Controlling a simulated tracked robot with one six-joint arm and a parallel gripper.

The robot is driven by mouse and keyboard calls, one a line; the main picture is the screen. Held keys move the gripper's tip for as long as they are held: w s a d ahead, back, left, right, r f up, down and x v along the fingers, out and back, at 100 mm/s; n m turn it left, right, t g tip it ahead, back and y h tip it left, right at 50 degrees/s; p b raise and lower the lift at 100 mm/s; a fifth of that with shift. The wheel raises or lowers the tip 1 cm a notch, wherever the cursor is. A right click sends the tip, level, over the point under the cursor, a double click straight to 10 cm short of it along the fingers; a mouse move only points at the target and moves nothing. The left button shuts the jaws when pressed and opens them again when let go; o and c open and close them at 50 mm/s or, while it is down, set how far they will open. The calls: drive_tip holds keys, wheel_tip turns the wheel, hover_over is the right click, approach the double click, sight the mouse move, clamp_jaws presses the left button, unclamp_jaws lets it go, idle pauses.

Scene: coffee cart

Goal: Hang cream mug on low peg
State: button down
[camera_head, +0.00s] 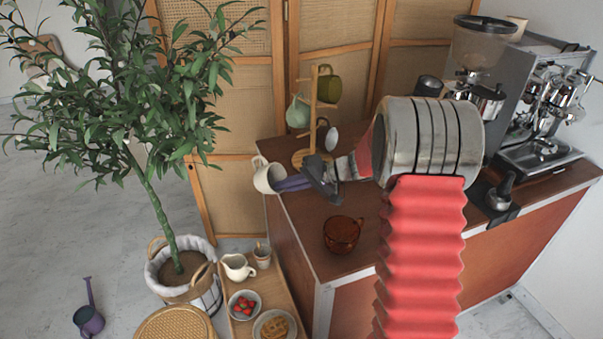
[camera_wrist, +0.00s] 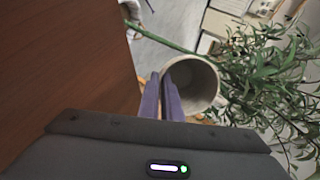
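The cream mug (camera_head: 267,175) is held in the air just off the counter's left edge, its handle toward the left. My gripper (camera_head: 284,184) has its purple fingers together on the mug's near wall. In the wrist view the fingers (camera_wrist: 161,80) straddle the left rim of the mug (camera_wrist: 203,82), and its open mouth faces the camera. The wooden mug stand (camera_head: 314,105) stands on the counter, behind and right of the mug. An olive mug (camera_head: 329,89) and a pale green mug (camera_head: 297,112) hang on its upper part. I cannot clearly make out a free low peg.
A small pale, dark-edged item (camera_head: 332,138) is low beside the stand. An amber glass cup (camera_head: 342,234) sits on the counter (camera_head: 310,225). The espresso machine (camera_head: 545,110) and grinder (camera_head: 478,55) are at right. A potted tree (camera_head: 150,190) and a low tray table (camera_head: 283,287) stand left.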

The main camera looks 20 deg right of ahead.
drive_tip(key=d+t, duration=0.1)
drive_tip(key=d, duration=0.1)
drive_tip(key=w+d+r+m+t, duration=0.1)
drive_tip(key=d, duration=0.1)
drive_tip(key=w+d+t, duration=0.1)
drive_tip(key=shift+d+r+m, duration=0.4)
drive_tip(key=shift+w+d, duration=0.1)
drive_tip(key=shift+w, duration=0.05)
drive_tip(key=shift+w+d+f, duration=0.2)
drive_tip(key=shift+w+d, duration=0.5)
drive_tip(key=shift+d, duration=0.35)
drive_tip(key=shift+w+d+f, duration=0.15)
drive_tip(key=shift+w+d, duration=0.55)
drive_tip(key=shift+d, duration=0.35)
drive_tip(key=shift+w+d+f, duration=0.25)
drive_tip(key=shift+w+d, duration=0.35)
drive_tip(key=shift+d, duration=0.3)
drive_tip(key=shift+w+d+f, duration=0.25)
drive_tip(key=shift+w+d, duration=0.35)
drive_tip(key=shift+d, duration=0.3)
drive_tip(key=shift+s+d+f, duration=0.1)
drive_tip(key=shift+s+f, duration=0.05)
drive_tip(key=shift+f, duration=0.05)
drive_tip(key=shift+f, duration=0.1)
drive_tip(key=c, duration=1.9)
unclamp_jaws()
